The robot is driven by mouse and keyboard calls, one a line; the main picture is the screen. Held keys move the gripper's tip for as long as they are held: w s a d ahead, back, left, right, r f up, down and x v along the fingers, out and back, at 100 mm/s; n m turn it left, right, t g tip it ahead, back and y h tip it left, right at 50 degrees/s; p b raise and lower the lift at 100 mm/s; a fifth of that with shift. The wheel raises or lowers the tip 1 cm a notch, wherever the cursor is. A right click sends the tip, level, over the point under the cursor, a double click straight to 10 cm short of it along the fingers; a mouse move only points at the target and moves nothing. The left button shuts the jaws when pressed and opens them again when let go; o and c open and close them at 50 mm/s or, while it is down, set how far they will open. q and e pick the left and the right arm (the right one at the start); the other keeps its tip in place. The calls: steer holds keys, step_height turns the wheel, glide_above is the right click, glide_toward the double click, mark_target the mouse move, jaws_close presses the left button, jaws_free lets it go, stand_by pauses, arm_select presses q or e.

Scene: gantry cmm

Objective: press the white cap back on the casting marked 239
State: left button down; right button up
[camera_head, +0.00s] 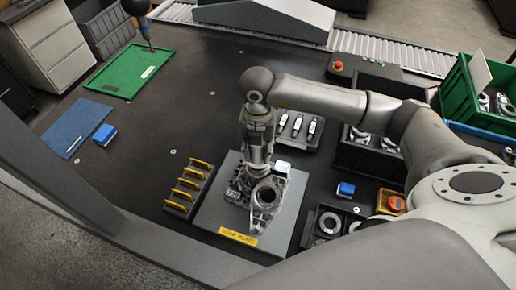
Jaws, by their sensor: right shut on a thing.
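A grey metal casting (266,196) with a round bore lies on the dark square work plate (219,215), which has a yellow label at its front edge. My right gripper (257,168) points down at the casting's far end and is shut on it; its fingertips are partly lost against the grey metal. A small white piece (283,167) shows just right of the gripper, at the casting's far side; I cannot tell if it is the white cap or whether it is seated. The number 239 is not readable. My left gripper is out of view.
A rack with yellow strips (188,187) stands left of the plate. A tray of probe-like tools (299,128) lies behind it.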

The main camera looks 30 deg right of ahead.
stand_by(0.4)
steer(key=o, duration=0.9)
steer(key=shift+o, duration=0.2)
steer(key=o, duration=0.5)
steer(key=shift+r+p, duration=2.15)
steer(key=shift+r, duration=1.35)
